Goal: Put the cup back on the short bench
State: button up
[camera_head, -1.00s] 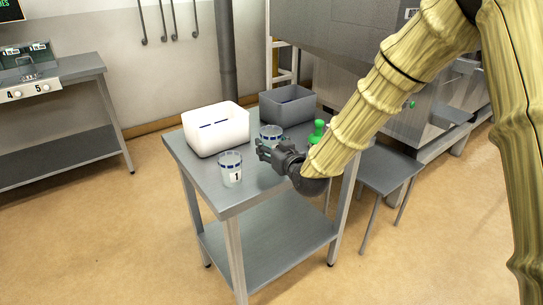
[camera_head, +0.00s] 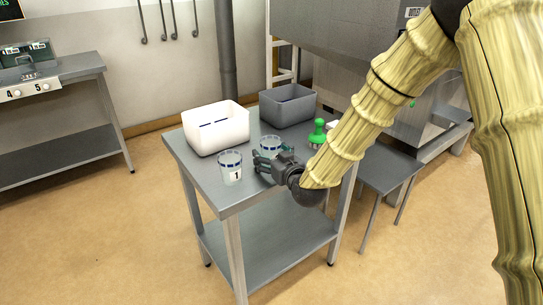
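One clear cup with a blue-marked rim (camera_head: 270,143) is at my gripper (camera_head: 264,164), partly hidden behind the dark fingers. The fingers appear closed around it, though the contact is hard to see. I cannot tell whether its base touches the table. A similar cup with the label 1 (camera_head: 230,168) stands upright on the grey metal table (camera_head: 230,199), just left of my gripper. A low grey bench (camera_head: 385,168) stands right of this table, partly hidden by my arm; I cannot tell which of them is the short bench.
A white bin (camera_head: 217,132) and a grey bin (camera_head: 288,107) stand at the back of the table. A green-handled object (camera_head: 317,133) stands near its right edge. The lower shelf (camera_head: 270,255) looks empty. A long workbench (camera_head: 62,140) is at the left, with open floor between.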

jog(key=shift+r, duration=0.25)
jog(key=shift+s+d, duration=0.2)
jog(key=shift+s, duration=0.1)
jog(key=v, duration=1.1)
jog(key=s+d+f+m+g+h, duration=0.1)
jog(key=s+d+f+g, duration=0.3)
jog(key=f, duration=0.6)
jog(key=s+d+f+m+g+h, duration=0.1)
jog(key=s+d+f+h, duration=0.1)
jog(key=s+f, duration=0.65)
jog(key=s+d+f+m+g+h, duration=0.1)
jog(key=s+d+f+g, duration=0.15)
jog(key=f, duration=0.85)
jog(key=s+d+f+g+h, duration=0.1)
jog(key=s+d+f+g, duration=0.1)
jog(key=s, duration=0.6)
jog(key=s+d+f+m+g+h, duration=0.1)
jog(key=s+d+f+g, duration=0.1)
jog(key=s+d+f, duration=0.2)
jog(key=s+d+f+m+g, duration=0.1)
jog(key=s+d+f+g, duration=0.2)
jog(key=s+f, duration=0.5)
jog(key=s, duration=0.6)
jog(key=shift+h, duration=0.4)
